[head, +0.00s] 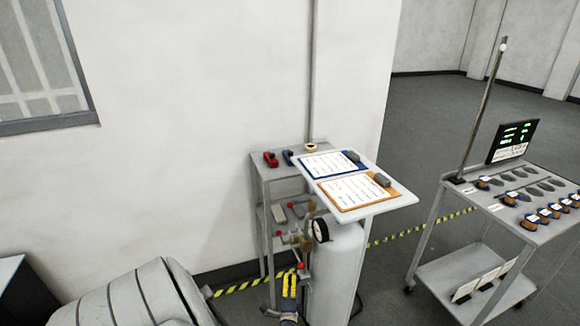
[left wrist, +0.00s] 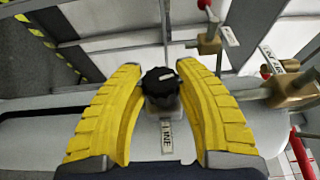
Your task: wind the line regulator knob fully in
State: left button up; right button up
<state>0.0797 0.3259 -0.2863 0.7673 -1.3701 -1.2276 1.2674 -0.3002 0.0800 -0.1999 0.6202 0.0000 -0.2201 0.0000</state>
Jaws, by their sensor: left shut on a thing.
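The line regulator knob (left wrist: 160,82) is black and ribbed, and it sits on a pale fitting in the left wrist view. A small tag (left wrist: 167,137) reading LINE is just below it. My left gripper (left wrist: 161,76) has its two yellow ribbed fingers on either side of the knob and is shut on it. In the head view my left gripper (head: 290,285) is low in the middle, among the valves beside the white cylinder (head: 337,272). The knob is too small or hidden to make out there. My right gripper is not in view.
A round gauge (head: 321,230) and red-handled valves (head: 300,266) are close to the gripper. Brass fittings (left wrist: 290,88) are at right in the wrist view. A tilted board (head: 395,200) with clipboards overhangs the cylinder. A grey cart (head: 432,232) stands at right.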

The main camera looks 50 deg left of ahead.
pick_arm(q)
jog(key=shift+a+y, duration=0.1)
jog(key=shift+y, duration=0.2)
dwell(0.5)
jog(key=o, duration=1.2)
jog(key=v, duration=1.2)
